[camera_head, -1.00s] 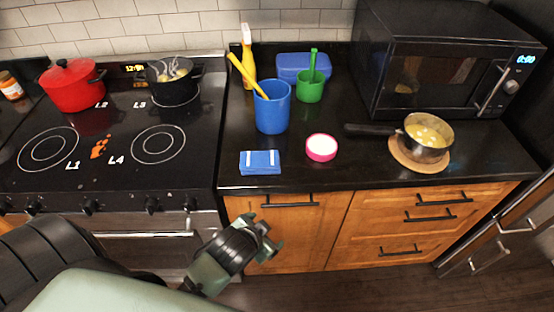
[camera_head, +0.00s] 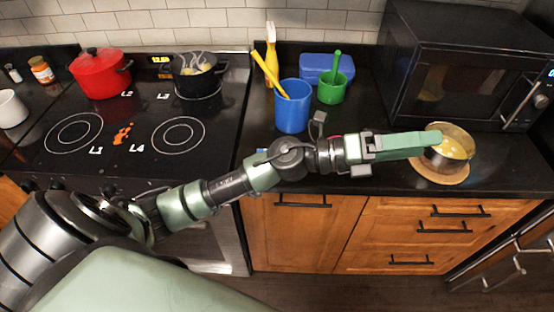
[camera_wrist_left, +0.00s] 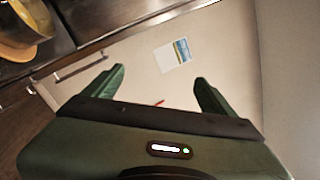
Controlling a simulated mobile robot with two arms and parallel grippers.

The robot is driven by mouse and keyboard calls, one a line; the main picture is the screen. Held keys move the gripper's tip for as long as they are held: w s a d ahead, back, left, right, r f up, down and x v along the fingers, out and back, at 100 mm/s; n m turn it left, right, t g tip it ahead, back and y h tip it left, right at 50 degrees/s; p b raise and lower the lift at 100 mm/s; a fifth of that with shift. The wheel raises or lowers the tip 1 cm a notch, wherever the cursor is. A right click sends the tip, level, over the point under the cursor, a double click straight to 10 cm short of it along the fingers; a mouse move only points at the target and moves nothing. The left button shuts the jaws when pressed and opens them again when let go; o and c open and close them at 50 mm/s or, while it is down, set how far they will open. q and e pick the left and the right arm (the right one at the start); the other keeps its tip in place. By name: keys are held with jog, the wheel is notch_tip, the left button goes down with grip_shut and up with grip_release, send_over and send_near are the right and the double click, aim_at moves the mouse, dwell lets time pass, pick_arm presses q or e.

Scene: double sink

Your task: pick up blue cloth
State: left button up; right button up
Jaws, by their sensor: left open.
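The blue cloth is hidden in the head view behind my left arm, which crosses the front of the counter. My left gripper (camera_head: 438,139) reaches to the right across the counter and points at the pot, well to the right of where the cloth lay. In the left wrist view its two fingers (camera_wrist_left: 160,77) stand apart with nothing between them. The cloth does not show in the wrist view. My right gripper is not in view.
The small pot (camera_head: 455,147) on a round wooden board (camera_head: 440,174) is close to my left fingertips. A blue cup (camera_head: 292,108) and a green cup (camera_head: 332,88) stand behind the arm. The microwave (camera_head: 455,75) is at the right rear. The stove (camera_head: 125,135) is left.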

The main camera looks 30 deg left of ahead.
pick_arm(q)
jog(key=s+a+f+m+g+y, duration=0.1)
jog(key=a+f+m+g+y, duration=0.45)
jog(key=f+m+g, duration=0.45)
jog(key=a+f+y, duration=0.1)
jog(key=a+y, duration=0.3)
jog(key=a, duration=0.4)
jog(key=a+f+m+y, duration=0.1)
jog(key=a+y, duration=0.3)
jog(key=a, duration=0.5)
jog(key=a+f+y, duration=0.2)
jog(key=a+y, duration=0.2)
jog(key=a, duration=0.4)
jog(key=shift+w+a+f+m+g, duration=0.2)
jog(key=shift+w+a+m+g, duration=0.1)
jog(key=shift+a, duration=0.1)
jog(key=shift+f, duration=0.35)
jog(key=f+p, duration=0.1)
jog(key=f, duration=0.1)
jog(key=f+p, duration=0.1)
jog(key=f, duration=0.1)
jog(key=f+p, duration=0.1)
jog(key=f, duration=0.1)
jog(key=shift+w+d+f+p, duration=0.15)
jog(key=shift+w+d+p, duration=0.15)
jog(key=shift+f, duration=0.3)
jog(key=c, duration=1.5)
jog(key=shift+o, duration=0.2)
